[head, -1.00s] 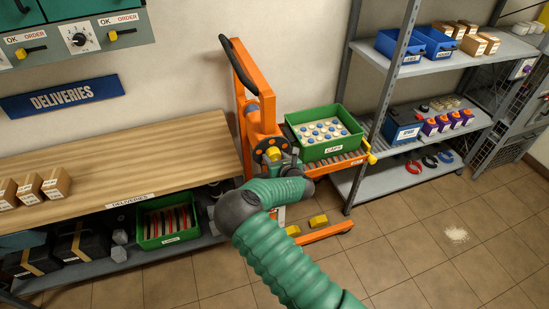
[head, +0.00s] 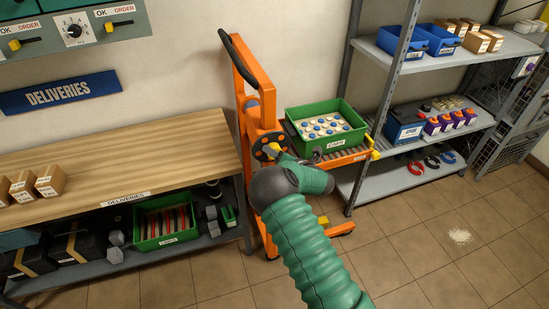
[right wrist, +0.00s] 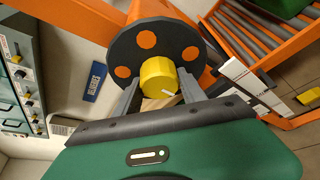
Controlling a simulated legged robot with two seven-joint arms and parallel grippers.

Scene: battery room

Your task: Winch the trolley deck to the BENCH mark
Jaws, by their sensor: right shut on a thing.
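The orange trolley (head: 243,80) stands between the wooden bench and the grey shelf rack. Its roller deck (head: 344,157) carries a green crate (head: 337,142) labelled CAPS, holding blue and white caps. The dark winch wheel with orange spots (right wrist: 150,45) is on the mast, with a yellow crank knob (right wrist: 157,76). My right gripper (right wrist: 160,88) is shut on this knob; in the head view the gripper (head: 284,152) is partly hidden by my forearm. White plates (right wrist: 240,78) show beside the wheel, but no BENCH mark can be read. My left gripper is not in view.
The wooden bench (head: 140,157) with a DELIVERIES label is left of the trolley, with a green crate (head: 166,238) on its lower shelf. The grey rack (head: 470,132) with bins and batteries is close on the right.

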